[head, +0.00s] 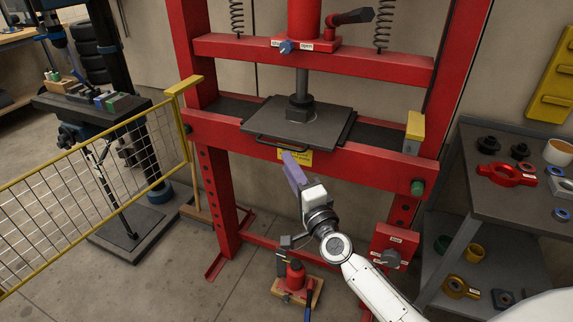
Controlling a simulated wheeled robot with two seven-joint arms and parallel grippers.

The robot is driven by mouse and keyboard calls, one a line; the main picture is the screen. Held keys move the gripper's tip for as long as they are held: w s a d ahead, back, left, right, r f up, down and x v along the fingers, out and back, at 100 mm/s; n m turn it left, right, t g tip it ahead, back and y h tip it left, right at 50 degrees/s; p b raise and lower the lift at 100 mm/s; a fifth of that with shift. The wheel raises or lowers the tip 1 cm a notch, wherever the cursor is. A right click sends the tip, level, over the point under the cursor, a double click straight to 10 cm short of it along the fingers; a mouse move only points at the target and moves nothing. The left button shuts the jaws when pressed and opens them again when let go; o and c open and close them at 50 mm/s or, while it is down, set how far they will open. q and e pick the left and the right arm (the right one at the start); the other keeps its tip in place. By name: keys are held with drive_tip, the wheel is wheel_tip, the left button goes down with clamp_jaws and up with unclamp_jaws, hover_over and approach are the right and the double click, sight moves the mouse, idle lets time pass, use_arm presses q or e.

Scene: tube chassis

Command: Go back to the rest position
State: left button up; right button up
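My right gripper (291,161) shows in the head view, at the end of my white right arm coming in from the lower right. Its purple fingers point up and away, just in front of the red press frame and close below the dark press plate. The fingers overlap from this angle, so I cannot tell whether they are apart, and I see no object in them. The red press (315,48) stands in the middle, with its ram down on the dark plate (331,125). My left gripper is not in view.
A yellow mesh fence (90,180) runs along the left. A grey shelf cart (505,205) with rings and a red part (506,174) stands at right. A red bottle jack (296,277) sits on the floor below my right arm. Floor at lower left is clear.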

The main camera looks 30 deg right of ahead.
drive_tip(key=s+a+f+n+g+y, duration=0.55)
drive_tip(key=s+a+f+n, duration=0.65)
drive_tip(key=s+f, duration=0.3)
drive_tip(key=s+a+f+n+g, duration=0.1)
drive_tip(key=s+f+n, duration=0.3)
drive_tip(key=s, duration=0.4)
drive_tip(key=s+a+f+n+g, duration=0.2)
drive_tip(key=s+f+n+g, duration=0.1)
drive_tip(key=s+f, duration=0.4)
drive_tip(key=shift+s+a+f+n+g+h, duration=0.15)
drive_tip(key=shift+s+f+n+g+h, duration=0.2)
drive_tip(key=shift+s+g, duration=0.35)
drive_tip(key=shift+r, duration=0.1)
